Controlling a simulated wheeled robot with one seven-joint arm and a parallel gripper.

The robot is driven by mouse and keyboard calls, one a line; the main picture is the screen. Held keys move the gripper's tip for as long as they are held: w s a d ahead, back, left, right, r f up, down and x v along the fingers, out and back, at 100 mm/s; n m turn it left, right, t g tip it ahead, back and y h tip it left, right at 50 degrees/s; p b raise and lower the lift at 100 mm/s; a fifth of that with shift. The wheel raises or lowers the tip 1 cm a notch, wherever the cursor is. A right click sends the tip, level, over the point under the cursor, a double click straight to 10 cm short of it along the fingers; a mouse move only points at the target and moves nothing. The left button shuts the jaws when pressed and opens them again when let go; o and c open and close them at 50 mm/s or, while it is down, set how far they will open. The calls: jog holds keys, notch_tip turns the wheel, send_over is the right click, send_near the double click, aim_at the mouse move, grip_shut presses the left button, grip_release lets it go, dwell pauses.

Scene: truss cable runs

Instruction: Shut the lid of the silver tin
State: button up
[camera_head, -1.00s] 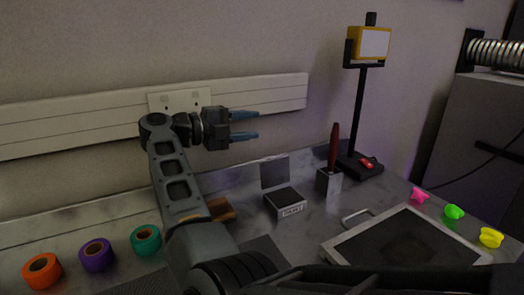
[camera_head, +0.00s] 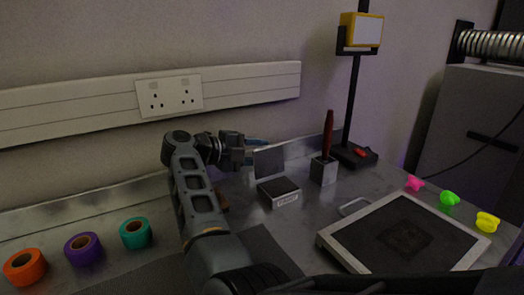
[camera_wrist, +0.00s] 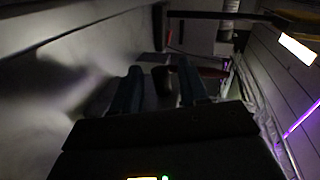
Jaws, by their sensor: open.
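The silver tin (camera_head: 279,192) stands on the grey worktop near the middle in the head view, with a label on its front. Its lid (camera_head: 268,161) is raised at the back and stands nearly upright. My gripper (camera_head: 262,142) is behind and left of the lid, close to its upper edge. Its blue fingers are partly hidden behind the lid; I cannot tell whether they touch it. In the wrist view the two fingers of my gripper (camera_wrist: 163,88) are apart, with a dark shape beyond them. That view is dim.
A red-handled tool in a metal holder (camera_head: 323,171) stands right of the tin. A framed dark tray (camera_head: 403,240) lies front right. Orange (camera_head: 25,267), purple (camera_head: 84,249) and teal (camera_head: 136,232) rolls lie left. A black stand (camera_head: 353,155) rises at the back.

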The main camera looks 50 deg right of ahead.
jog(key=shift+x, duration=0.8)
jog(key=shift+c, duration=0.3)
grip_shut()
